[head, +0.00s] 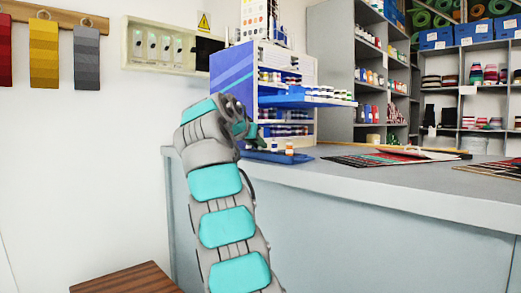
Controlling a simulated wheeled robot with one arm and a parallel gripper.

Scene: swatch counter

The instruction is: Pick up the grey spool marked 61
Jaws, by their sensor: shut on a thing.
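My arm rises in the middle of the head view and bends over at the top, hiding part of the counter. My gripper (245,128) is at its far end, above the counter and in front of the display cabinet. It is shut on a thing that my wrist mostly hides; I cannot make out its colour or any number. I cannot pick out a grey spool marked 61. Several small spools or jars (284,130) stand in rows in the cabinet, too small to read.
The grey counter (400,182) carries a blue tray (268,156), a small white-and-orange bottle (289,148) and dark mats (385,159) to the right. The blue-and-white cabinet (233,82) has a blue shelf (305,102) jutting right. A wooden stool (125,279) stands at lower left.

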